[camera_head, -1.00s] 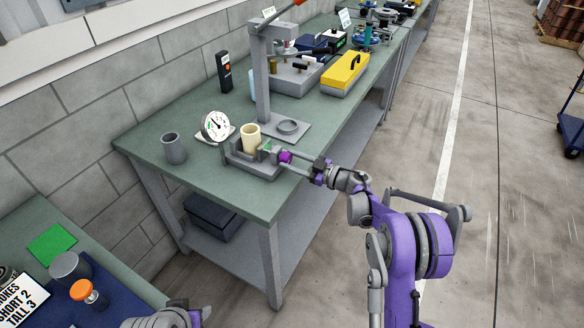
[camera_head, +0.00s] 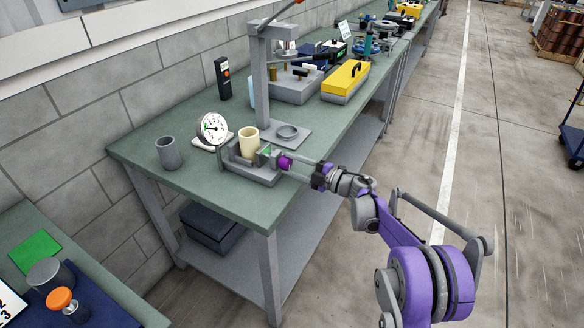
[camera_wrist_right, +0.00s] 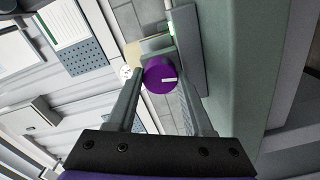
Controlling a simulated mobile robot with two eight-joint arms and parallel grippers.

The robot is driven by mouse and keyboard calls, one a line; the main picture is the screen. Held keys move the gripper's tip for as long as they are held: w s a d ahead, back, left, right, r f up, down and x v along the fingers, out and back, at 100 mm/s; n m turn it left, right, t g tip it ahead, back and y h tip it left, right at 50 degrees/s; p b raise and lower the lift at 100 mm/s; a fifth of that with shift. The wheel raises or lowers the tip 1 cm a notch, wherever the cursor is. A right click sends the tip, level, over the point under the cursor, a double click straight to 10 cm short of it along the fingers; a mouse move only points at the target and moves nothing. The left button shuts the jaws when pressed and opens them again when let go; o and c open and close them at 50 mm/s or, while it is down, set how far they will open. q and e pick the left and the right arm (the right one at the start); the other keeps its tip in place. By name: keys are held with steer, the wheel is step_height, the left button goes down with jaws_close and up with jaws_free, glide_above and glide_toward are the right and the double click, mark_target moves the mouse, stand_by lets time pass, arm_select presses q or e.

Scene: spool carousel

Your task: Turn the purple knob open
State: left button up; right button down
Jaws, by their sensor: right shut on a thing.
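The purple knob (camera_head: 285,163) sits on the right end of a grey fixture (camera_head: 262,180) near the bench's front edge. In the right wrist view the knob (camera_wrist_right: 160,76) is round with a white mark lying nearly level on its face. My right gripper (camera_head: 292,164) is closed on the knob from the right, and its two fingers (camera_wrist_right: 161,82) show on either side of it. A cream cylinder (camera_head: 249,141) stands upright in the fixture. A round white gauge (camera_head: 212,129) stands to the left of it. My left gripper is not visible.
A grey cup (camera_head: 168,153) stands left of the gauge. A grey press stand (camera_head: 261,85) rises behind the fixture, and a yellow toolbox (camera_head: 345,80) is further back. An orange-topped spool (camera_head: 60,300) is on the near-left bench.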

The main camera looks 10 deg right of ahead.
steer(key=shift+d+n, duration=0.1)
steer(key=shift+n, duration=0.9)
steer(key=shift+c, duration=1.5)
jaws_free()
steer(key=b+v, duration=0.1)
steer(key=v, duration=0.9)
steer(key=shift+s+d, duration=0.25)
steer(key=shift+d, duration=0.05)
